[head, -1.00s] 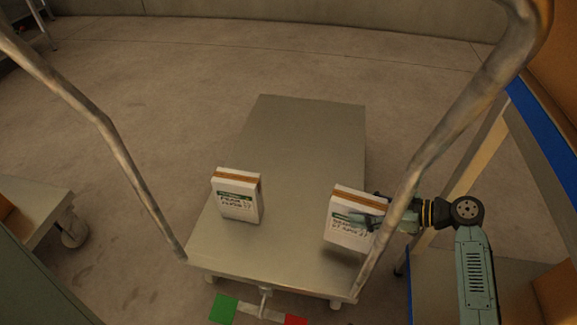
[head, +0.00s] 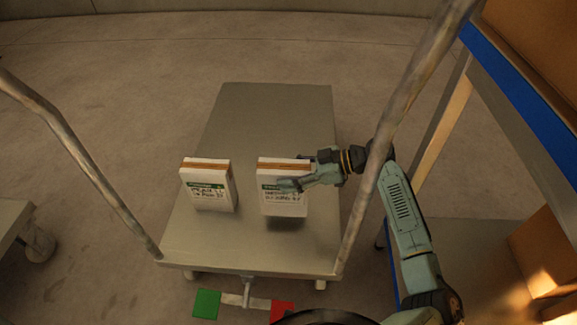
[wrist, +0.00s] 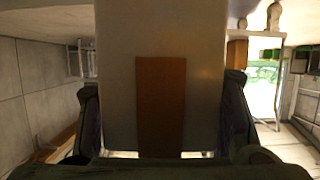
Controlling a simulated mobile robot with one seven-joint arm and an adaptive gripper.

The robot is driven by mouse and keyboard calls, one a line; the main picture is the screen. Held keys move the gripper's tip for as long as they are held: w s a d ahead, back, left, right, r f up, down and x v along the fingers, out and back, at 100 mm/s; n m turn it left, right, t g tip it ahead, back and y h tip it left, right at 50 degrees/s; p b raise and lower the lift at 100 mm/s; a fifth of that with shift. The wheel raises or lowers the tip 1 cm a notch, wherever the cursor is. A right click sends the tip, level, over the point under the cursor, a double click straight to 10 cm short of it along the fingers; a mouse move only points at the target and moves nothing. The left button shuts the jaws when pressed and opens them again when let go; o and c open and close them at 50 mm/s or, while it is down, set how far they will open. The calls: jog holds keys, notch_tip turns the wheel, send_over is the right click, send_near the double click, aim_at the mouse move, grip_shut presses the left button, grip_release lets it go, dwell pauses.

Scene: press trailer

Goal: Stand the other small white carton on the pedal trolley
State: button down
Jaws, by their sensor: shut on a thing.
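My gripper (head: 300,183) is shut on a small white carton (head: 284,204) with a brown strip along its top and a green band on its face. The carton is upright over the right part of the pedal trolley's grey deck (head: 262,115). A shadow lies below it, and it looks slightly above the deck. In the wrist view the held carton (wrist: 115,75) fills the middle between the two fingers. Another small white carton (head: 208,190) stands upright on the deck to the left, apart from the held one.
The trolley's handle bars rise on the left (head: 80,160) and right (head: 425,70); my arm passes behind the right one. A green pedal (head: 206,304) and red pedal (head: 283,311) are at the near edge. A blue-edged table (head: 520,100) stands at right. The far deck is clear.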

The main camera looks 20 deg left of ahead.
jog(key=shift+f+b, duration=0.35)
jog(key=shift+f, duration=1.95)
jog(key=shift+c, duration=2.2)
grip_release()
jog(key=shift+f, duration=0.1)
jog(key=v, duration=0.7)
jog(key=shift+d, duration=0.25)
